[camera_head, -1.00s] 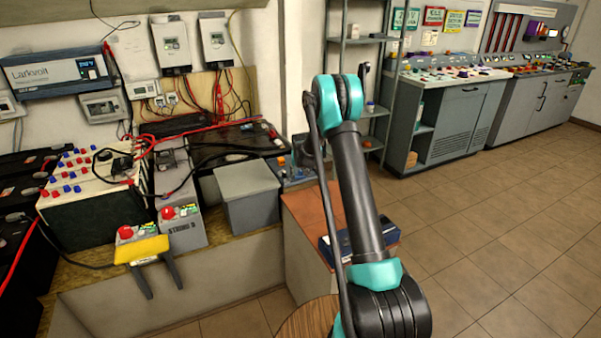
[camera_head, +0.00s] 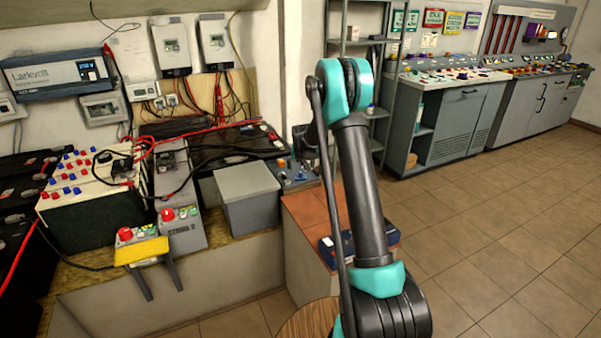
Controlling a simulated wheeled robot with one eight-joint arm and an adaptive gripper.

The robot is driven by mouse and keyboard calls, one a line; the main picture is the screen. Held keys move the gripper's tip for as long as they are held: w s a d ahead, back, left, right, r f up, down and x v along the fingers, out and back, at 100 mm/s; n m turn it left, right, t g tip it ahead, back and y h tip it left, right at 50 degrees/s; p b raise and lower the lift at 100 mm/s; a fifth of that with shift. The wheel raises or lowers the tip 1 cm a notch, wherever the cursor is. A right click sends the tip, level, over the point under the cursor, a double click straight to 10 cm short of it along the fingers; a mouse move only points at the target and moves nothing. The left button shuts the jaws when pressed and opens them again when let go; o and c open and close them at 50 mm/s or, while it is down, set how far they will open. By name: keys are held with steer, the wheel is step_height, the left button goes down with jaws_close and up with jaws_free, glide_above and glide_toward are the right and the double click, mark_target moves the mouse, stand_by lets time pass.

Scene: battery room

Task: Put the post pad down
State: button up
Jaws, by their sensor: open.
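My arm rises in the middle of the picture and bends away at its teal elbow. Dark parts at its far end, my gripper (camera_head: 303,146), show just left of the elbow, above a small blue-grey tray (camera_head: 296,174) on the bench. The gripper is open; its fingertips are small and mostly hidden by my arm. I cannot make out a post pad for certain. Small orange and pale items lie on the tray, too small to tell apart.
A grey lidded box (camera_head: 247,195) stands left of the tray. A dark blue case (camera_head: 328,250) lies on the reddish cabinet. Floor is clear at right.

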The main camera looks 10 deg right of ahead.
steer(key=s+d+r, duration=0.1)
steer(key=s+r, duration=0.4)
steer(key=s, duration=0.3)
steer(key=s+d+r, duration=0.1)
steer(key=s+r, duration=0.4)
steer(key=s, duration=0.2)
steer(key=s+d+f+g, duration=0.1)
steer(key=s+f, duration=0.1)
steer(key=s, duration=1.7)
steer(key=s+d+f+n, duration=0.1)
steer(key=s+f, duration=0.1)
steer(key=s, duration=1.6)
steer(key=shift+s+f+g, duration=0.15)
steer(key=shift+s+g, duration=0.2)
steer(key=shift+g, duration=0.05)
steer(key=shift+d, duration=0.1)
steer(key=shift+c, duration=0.2)
